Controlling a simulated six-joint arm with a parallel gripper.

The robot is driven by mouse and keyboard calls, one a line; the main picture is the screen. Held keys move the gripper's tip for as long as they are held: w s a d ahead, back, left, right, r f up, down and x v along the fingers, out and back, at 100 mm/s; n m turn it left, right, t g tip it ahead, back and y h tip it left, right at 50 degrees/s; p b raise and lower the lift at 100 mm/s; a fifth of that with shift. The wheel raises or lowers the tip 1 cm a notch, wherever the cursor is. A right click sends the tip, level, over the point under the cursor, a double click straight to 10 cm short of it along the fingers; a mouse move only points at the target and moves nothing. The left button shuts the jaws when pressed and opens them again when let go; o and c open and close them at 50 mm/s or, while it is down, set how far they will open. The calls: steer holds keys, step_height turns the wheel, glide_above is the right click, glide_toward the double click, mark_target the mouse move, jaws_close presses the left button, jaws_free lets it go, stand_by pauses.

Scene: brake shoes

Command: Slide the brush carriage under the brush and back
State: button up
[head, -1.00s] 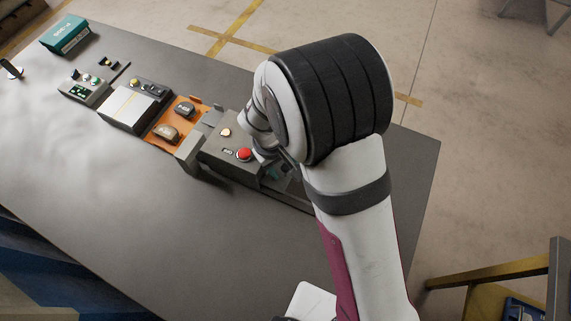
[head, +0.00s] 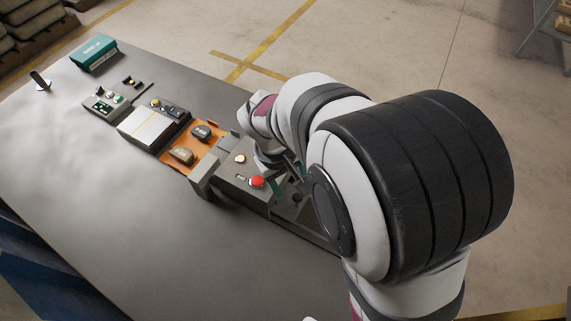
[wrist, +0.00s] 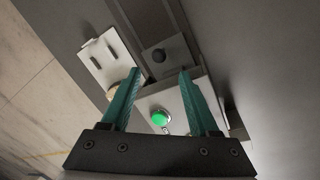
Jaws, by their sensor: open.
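What looks like the brush carriage, a grey plate with a round black knob (wrist: 158,55), sits in a dark straight channel in the wrist view. The knob also shows in the head view (head: 297,198), beside my arm. My gripper (wrist: 160,76) is open, its teal fingers apart and empty, with the knob beyond the fingertips and roughly between them. In the head view my gripper (head: 292,170) is partly hidden by my arm, over the grey machine housing (head: 230,176). I cannot make out the brush.
A red button (head: 257,181) tops the housing; a green button (wrist: 159,119) shows between my fingers. A pale slotted piece (wrist: 105,58) lies beside the channel. Left are an orange tray (head: 172,165) with two brake shoes and a teal box (head: 93,53). The front table is clear.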

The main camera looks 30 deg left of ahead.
mark_target(297, 196)
step_height(297, 196, up, 7)
steer(key=s, duration=0.1)
steer(key=f, duration=0.5)
steer(key=w+d+f, duration=0.1)
steer(key=f, duration=0.4)
steer(key=w+f, duration=0.1)
steer(key=f, duration=0.4)
steer(key=shift+w+d+f, duration=0.15)
steer(key=shift+w+f, duration=0.05)
steer(key=shift+f, duration=0.15)
jaws_close()
stand_by(0.9)
